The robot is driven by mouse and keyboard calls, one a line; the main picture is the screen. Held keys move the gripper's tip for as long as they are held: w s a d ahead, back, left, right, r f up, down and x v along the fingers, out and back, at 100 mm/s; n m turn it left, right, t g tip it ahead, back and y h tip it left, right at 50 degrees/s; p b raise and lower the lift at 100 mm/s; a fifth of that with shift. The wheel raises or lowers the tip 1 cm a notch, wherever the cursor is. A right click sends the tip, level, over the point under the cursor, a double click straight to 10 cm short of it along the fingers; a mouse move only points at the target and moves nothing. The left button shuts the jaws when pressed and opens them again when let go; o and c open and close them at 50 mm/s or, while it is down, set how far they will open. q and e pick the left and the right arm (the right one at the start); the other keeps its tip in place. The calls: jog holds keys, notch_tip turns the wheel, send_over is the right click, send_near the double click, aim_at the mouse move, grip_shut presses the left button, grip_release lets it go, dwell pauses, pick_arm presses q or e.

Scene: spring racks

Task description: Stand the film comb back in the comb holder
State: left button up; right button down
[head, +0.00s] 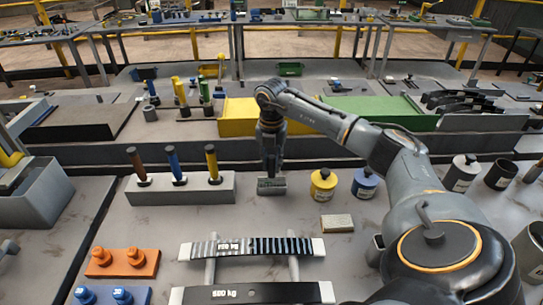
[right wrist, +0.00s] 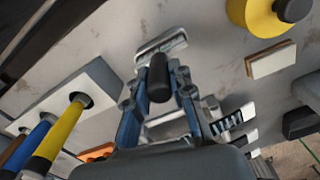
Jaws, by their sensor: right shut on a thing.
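My right gripper (head: 270,165) points down over a small grey comb holder (head: 272,187) in the middle of the bench. In the right wrist view my right gripper (right wrist: 160,100) is shut on a dark rounded handle (right wrist: 158,78), which I take to be the film comb's. The comb's lower part is hidden. A pale grey edge (right wrist: 160,46), probably the holder's, shows just beyond the handle; I cannot tell whether the comb is inside it or above it. My left gripper is not in view.
A grey block with several coloured handles (head: 180,187) stands left of the holder. A yellow jar (head: 323,184) and a blue jar (head: 365,182) stand to its right, with a small tan block (head: 337,223) in front. A striped spring rack (head: 252,248) lies nearer.

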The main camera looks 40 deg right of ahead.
aim_at(272, 158)
jog(key=shift+f+b, duration=0.7)
jog(key=shift+f, duration=0.6)
jog(key=c, duration=1.1)
grip_release()
jog(key=shift+o, duration=0.5)
jog(key=o, duration=0.4)
jog(key=shift+r, duration=0.1)
jog(key=shift+r+p, duration=2.8)
jog(key=shift+r, duration=0.7)
jog(key=shift+s+f, duration=0.1)
jog(key=shift+f, duration=0.05)
